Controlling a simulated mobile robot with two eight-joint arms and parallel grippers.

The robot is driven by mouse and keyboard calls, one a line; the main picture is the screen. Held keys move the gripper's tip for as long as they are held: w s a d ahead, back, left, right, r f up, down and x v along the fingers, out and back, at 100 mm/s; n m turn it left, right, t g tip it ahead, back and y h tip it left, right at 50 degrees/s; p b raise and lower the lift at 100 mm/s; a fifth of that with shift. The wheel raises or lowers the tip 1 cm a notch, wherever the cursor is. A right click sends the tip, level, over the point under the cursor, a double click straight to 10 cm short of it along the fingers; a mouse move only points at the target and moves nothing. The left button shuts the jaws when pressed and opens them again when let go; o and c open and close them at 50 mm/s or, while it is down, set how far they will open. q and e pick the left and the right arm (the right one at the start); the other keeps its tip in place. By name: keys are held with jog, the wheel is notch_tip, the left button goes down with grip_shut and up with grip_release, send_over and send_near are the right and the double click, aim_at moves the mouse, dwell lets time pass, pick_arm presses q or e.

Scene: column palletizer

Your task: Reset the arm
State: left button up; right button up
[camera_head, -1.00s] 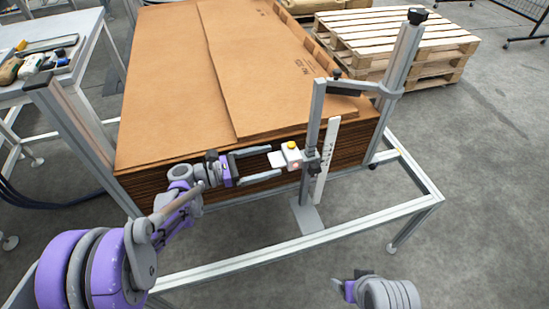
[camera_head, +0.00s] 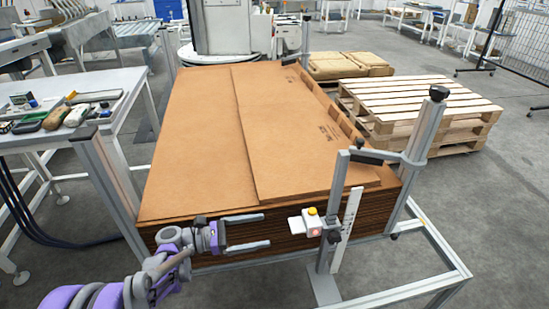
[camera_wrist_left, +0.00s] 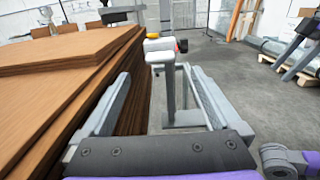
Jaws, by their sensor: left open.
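My left gripper (camera_head: 268,230) is open and empty. Its two grey fingers point right along the front face of a cardboard stack (camera_head: 225,130). A small white device with a yellow button (camera_head: 312,223) sits on an upright metal post (camera_head: 337,205). The left fingertips are just left of this device, with a small gap between. In the left wrist view the device (camera_wrist_left: 160,44) shows beyond the open fingers, clear of them. My right gripper is out of the head view; a grey and purple part of mine shows at the lower right of the left wrist view.
A metal frame (camera_head: 400,294) with corner posts surrounds the stack. A table (camera_head: 110,80) with tools stands at the left. Wooden pallets (camera_head: 425,105) are at the back right. Floor at the right (camera_head: 500,210) is clear.

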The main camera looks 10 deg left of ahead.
pick_arm(q)
jog(key=s+d+f+m+g+y, duration=0.1)
jog(key=s+d+f+m+y, duration=0.1)
jog(key=s+m+y, duration=0.3)
jog(key=s+d+f+m+g+y, duration=0.1)
jog(key=s+f+m+y, duration=0.15)
jog(key=s, duration=0.45)
jog(key=s+a+f+m+t+y, duration=0.1)
jog(key=s+a+m+y, duration=0.4)
jog(key=s+m, duration=0.25)
jog(key=s+a+f+m+y, duration=0.2)
jog(key=s+a+m+y, duration=0.3)
jog(key=s+m, duration=0.25)
notch_tip(320, 180, up, 22)
jog(key=w+p, duration=0.1)
jog(key=p, duration=1.9)
jog(key=shift+w+r+n+t, duration=0.25)
jog(key=shift+w+n+t, duration=0.15)
jog(key=shift+n, duration=0.05)
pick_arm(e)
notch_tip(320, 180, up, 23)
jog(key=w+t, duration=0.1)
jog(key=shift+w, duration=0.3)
